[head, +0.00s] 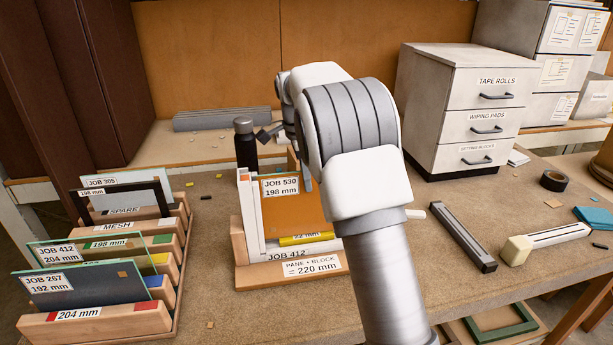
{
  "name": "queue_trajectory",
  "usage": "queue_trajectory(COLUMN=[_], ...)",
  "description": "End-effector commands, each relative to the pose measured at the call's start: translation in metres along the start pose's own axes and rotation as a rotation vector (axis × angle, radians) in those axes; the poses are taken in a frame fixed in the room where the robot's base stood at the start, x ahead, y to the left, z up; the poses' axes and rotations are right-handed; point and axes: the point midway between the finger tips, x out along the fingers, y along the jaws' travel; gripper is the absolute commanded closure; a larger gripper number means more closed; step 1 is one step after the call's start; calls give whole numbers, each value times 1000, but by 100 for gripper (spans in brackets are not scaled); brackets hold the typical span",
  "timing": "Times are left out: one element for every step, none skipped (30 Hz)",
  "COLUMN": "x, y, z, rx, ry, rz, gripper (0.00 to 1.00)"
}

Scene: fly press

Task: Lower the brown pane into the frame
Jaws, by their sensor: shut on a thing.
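The brown pane (287,212), labelled JOB 530, 198 mm, stands near upright in the white frame (257,235), beside its left upright. A yellow block marked 22 mm (301,239) lies along the frame's bottom, just under the pane; I cannot tell whether they touch. The frame bears JOB 412 and sits on a wooden stand (243,269) labelled PANE + BLOCK = 220 mm. My gripper (306,178) is mostly hidden behind my arm, at the pane's upper part, and is shut on the pane. My arm also hides the right side of pane and frame.
A wooden rack (115,321) at left holds several labelled panes. A dark bottle (245,145) stands close behind the frame. A white drawer cabinet (453,110) is at the back right. A grey bar (463,236) and a mallet (545,241) lie right of my arm.

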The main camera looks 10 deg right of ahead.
Motion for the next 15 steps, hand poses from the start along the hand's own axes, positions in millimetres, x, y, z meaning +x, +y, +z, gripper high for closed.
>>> queue_trajectory(x=[3, 5, 4, 3, 3, 3, 3, 3, 3, 3, 3, 3, 3, 4, 4], y=[0, 0, 0, -1, -1, 0, 0, 0, 0, 0, 0, 0, 0, 0, 0], z=[0, 0, 0, 0, 0, 0, 0, 0, 0, 0, 0, 0, 0, 0, 0], rx=[0, 0, 0, 0, 0, 0, 0, 0, 0, 0, 0, 0, 0, 0, 0], ry=[0, 0, 0, 0, 0, 0, 0, 0, 0, 0, 0, 0, 0, 0, 0], rz=[-3, -3, -4, -4, -4, -4, -4, -3, -3, -3, -2, -2, -2, -2, -1], gripper=[100, 100, 100, 100, 100, 89, 84, 78, 71, 66, 60, 58, 58, 58, 58])
